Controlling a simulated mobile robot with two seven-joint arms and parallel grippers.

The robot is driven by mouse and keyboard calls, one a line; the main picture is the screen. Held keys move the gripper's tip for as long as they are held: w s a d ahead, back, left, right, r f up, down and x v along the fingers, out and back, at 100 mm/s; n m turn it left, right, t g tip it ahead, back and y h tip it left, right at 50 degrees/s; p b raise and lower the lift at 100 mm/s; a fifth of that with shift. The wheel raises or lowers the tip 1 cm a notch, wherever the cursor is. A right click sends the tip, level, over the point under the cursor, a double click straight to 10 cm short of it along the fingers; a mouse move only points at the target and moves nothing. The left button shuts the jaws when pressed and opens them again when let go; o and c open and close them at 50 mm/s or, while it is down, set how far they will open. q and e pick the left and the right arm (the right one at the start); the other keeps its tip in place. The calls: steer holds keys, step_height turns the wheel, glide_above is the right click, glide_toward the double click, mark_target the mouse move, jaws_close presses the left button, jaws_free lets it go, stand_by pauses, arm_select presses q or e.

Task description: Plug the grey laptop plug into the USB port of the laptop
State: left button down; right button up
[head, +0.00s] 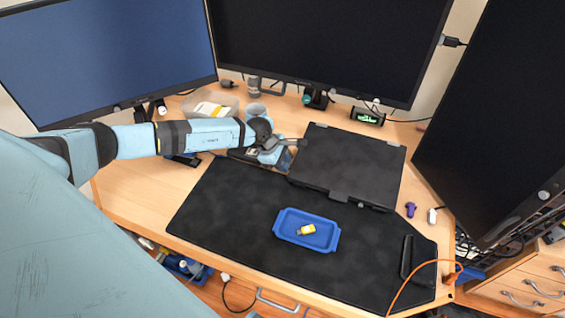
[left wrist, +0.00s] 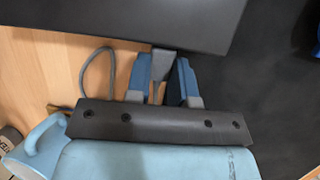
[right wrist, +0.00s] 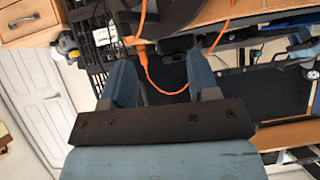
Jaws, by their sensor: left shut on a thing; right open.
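The laptop (head: 347,165) is a dark flat slab at the back of the black desk mat. Its edge also shows in the left wrist view (left wrist: 140,18). My left gripper (head: 291,150) is beside the laptop's left edge. In the left wrist view its blue fingers (left wrist: 165,82) are shut on the grey plug (left wrist: 161,64). The plug's front end meets the laptop's edge; I cannot tell whether it is inside a port. A grey cable loop (left wrist: 84,75) lies beside the fingers. My right gripper (right wrist: 162,84) is open and empty, away from the desk's work area, and outside the head view.
A blue tray (head: 284,232) with a yellow USB stick (head: 306,230) lies on the black mat (head: 225,205). Monitors stand behind and at the right. A mug (head: 256,110) is behind my left gripper. An orange cable (head: 405,283) hangs at the right front. The mat's left part is clear.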

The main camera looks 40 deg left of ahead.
arm_select(q)
steer(key=c, duration=0.9)
jaws_free()
steer(key=shift+d, duration=0.15)
steer(key=v, duration=1.3)
steer(key=shift+r, duration=0.35)
steer(key=shift+s, duration=0.1)
